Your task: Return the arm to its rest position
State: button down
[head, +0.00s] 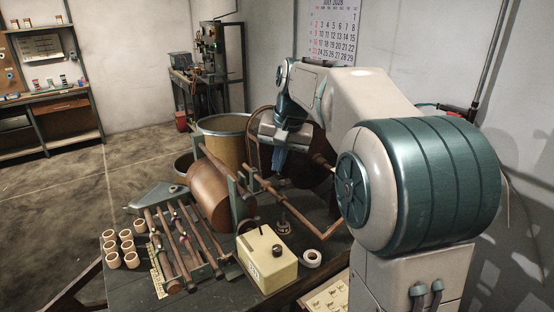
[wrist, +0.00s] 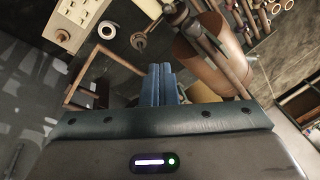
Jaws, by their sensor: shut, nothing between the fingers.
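My gripper (wrist: 162,84) is shut and empty, its two blue fingers pressed together in the wrist view. In the head view my gripper (head: 278,160) points down above the back right part of the workbench (head: 122,288), beside the tape winding machine. My arm is bent, with its elbow high and its large teal joint filling the right side. A large brown roll (head: 208,195) sits on the machine to the left of my gripper. The fingertips appear apart from the machine, though the exact gap is hard to judge.
A cream control box (head: 266,262) and a white tape roll (head: 312,258) stand at the bench front. Several small cores (head: 112,260) stand at the left beside a rack of rods (head: 180,245). A drum (head: 222,135) stands behind. Open floor lies to the left.

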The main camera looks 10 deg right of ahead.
jog(key=s+f+n, duration=0.1)
jog(key=s+f, duration=0.2)
jog(key=s, duration=0.5)
jog(key=s+f+n+h, duration=0.1)
jog(key=s+f, duration=0.3)
jog(key=s, duration=0.5)
jog(key=s+d+f+n+t, duration=0.1)
jog(key=s+f, duration=0.3)
jog(key=s, duration=0.5)
jog(key=shift+f+n+h+b, duration=0.15)
jog(key=shift+n+h+b, duration=0.15)
jog(key=shift+n+b, duration=0.15)
jog(key=c, duration=2.1)
grip_release()
jog(key=shift+c, duration=0.2)
